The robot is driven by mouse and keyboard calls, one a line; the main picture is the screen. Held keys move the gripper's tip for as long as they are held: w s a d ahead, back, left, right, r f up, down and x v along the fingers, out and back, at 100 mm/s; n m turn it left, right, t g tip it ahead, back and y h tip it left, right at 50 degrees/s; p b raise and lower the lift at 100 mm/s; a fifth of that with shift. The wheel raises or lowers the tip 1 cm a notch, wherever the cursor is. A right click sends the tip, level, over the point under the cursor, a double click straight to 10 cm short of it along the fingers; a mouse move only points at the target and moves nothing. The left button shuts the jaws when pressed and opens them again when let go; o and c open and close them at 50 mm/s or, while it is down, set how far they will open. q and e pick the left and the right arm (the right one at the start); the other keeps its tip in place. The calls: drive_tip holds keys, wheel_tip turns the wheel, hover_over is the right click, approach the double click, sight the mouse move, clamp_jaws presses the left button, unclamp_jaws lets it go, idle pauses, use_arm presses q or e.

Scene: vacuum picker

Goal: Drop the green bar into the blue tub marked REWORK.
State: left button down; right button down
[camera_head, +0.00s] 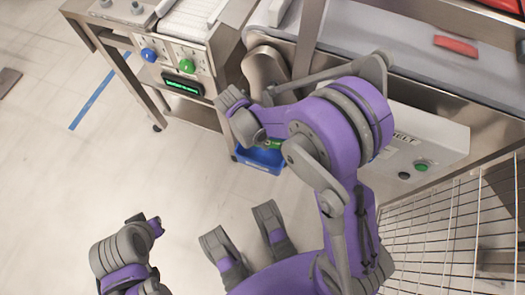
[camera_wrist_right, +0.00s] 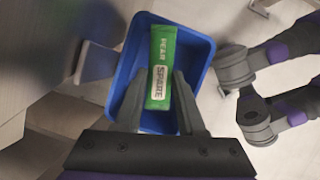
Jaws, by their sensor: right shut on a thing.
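In the head view the tub (camera_head: 262,160) stands low beside the machines, partly hidden by my right arm, and a sliver of the bar (camera_head: 273,144) shows. No REWORK marking is readable. Fingers of my left gripper do not show.
A red bar (camera_head: 456,46) lies on the grey belt (camera_head: 400,35) at the upper right. A machine with a blue button (camera_head: 149,55) and a green button (camera_head: 186,66) stands at the upper left. A wire cage (camera_head: 450,235) is at the lower right.

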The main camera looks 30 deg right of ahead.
drive_tip(key=shift+f+b, duration=0.35)
drive_tip(key=shift+f, duration=0.5)
drive_tip(key=shift+c, duration=2.1)
unclamp_jaws()
drive_tip(key=shift+r, duration=0.1)
drive_tip(key=p+v, duration=0.6)
drive_tip(key=v, duration=0.4)
drive_tip(key=shift+a+r, duration=0.15)
drive_tip(key=shift+r, duration=0.15)
drive_tip(key=shift+w+a, duration=0.1)
drive_tip(key=shift+w, duration=0.1)
